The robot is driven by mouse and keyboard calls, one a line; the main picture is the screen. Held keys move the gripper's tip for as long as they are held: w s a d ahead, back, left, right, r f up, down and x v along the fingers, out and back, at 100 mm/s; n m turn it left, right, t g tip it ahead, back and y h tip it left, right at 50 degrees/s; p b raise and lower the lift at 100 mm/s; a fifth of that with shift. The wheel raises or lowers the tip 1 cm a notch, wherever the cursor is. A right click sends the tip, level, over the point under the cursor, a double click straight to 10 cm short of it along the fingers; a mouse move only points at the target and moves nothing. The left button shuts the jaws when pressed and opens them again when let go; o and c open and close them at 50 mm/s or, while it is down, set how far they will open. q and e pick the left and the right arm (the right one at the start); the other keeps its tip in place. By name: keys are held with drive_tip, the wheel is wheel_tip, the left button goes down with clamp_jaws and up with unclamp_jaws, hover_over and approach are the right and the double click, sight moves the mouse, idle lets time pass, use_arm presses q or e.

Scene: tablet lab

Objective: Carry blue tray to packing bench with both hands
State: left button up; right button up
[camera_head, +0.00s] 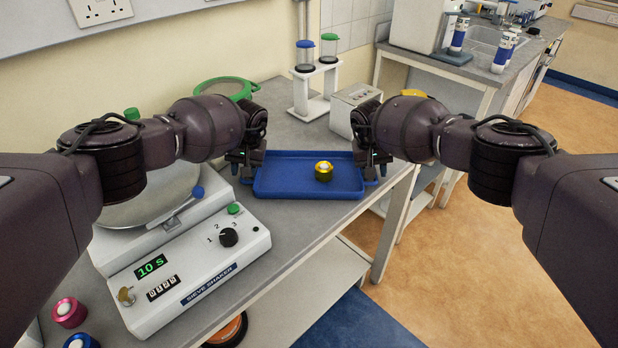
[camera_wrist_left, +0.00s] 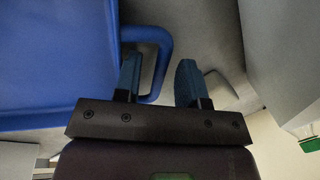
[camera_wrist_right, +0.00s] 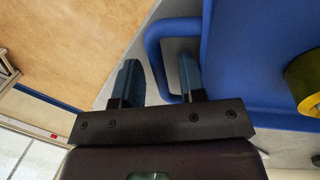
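My left gripper (camera_head: 243,168) is at the tray's left end. In the left wrist view its fingers (camera_wrist_left: 158,82) are apart, with the outer bar of the tray's handle (camera_wrist_left: 164,55) between them. My right gripper (camera_head: 373,168) is at the right end. In the right wrist view its fingers (camera_wrist_right: 160,80) are apart, with the other handle (camera_wrist_right: 152,48) between them. I cannot tell which surface is the packing bench.
A sieve shaker (camera_head: 190,262) stands left of the tray, close to my left arm. A white stand with capped tubes (camera_head: 312,105) and a grey box (camera_head: 350,108) are behind the tray. Another bench with a sink (camera_head: 482,70) is at the back right. Open floor (camera_head: 450,260) lies to the right.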

use_arm(q)
drive_tip(key=v, duration=1.1)
drive_tip(key=shift+r, duration=0.3)
use_arm(e)
drive_tip(key=v, duration=1.2)
use_arm(q)
drive_tip(key=shift+d, duration=0.1)
